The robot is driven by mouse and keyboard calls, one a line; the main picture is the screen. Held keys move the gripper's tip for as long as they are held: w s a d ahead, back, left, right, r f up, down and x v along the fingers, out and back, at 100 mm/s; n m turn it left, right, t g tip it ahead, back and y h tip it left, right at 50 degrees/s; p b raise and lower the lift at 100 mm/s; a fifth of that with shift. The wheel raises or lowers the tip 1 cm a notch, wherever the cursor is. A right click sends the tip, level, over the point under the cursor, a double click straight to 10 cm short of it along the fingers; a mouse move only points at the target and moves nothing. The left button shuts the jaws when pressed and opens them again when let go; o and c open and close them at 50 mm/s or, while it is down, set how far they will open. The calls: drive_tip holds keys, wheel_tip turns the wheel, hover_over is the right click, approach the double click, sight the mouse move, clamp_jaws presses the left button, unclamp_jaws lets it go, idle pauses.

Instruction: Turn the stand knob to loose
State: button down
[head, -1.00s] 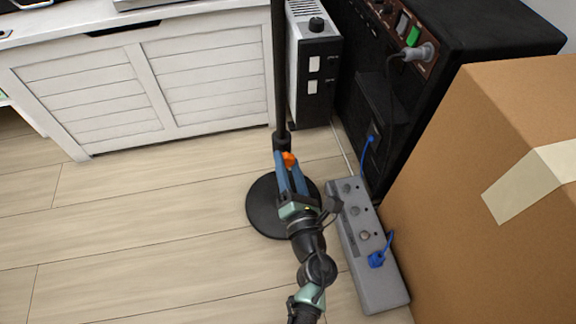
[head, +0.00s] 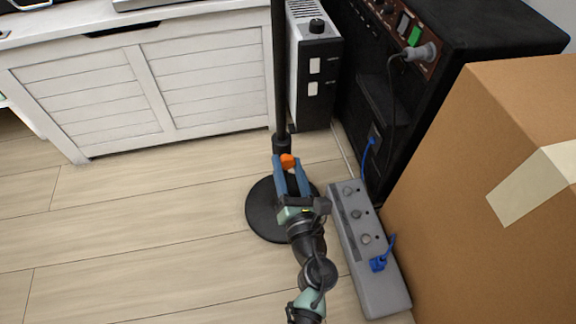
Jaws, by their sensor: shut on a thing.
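The stand is a black pole (head: 279,70) rising from a round black base (head: 262,212) on the floor. Its orange knob (head: 287,161) shows low on the pole, near a black collar (head: 281,143). My gripper (head: 288,165) reaches in from the front, above the base, with its two blue fingers shut on the orange knob. The fingers hide the sides of the knob, so I cannot tell its exact turn position.
A grey power strip (head: 378,292) with blue plugs lies right of the base. A black amplifier (head: 480,35), a cardboard box (head: 450,180) and a grey-black unit (head: 315,75) crowd the right and back. A white cabinet (head: 120,85) stands behind left. The left floor (head: 120,230) is clear.

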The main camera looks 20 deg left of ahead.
drive_tip(key=shift+d, duration=0.1)
drive_tip(key=shift+c, duration=1.8)
unclamp_jaws()
drive_tip(key=p+v, duration=0.5)
drive_tip(key=v, duration=0.8)
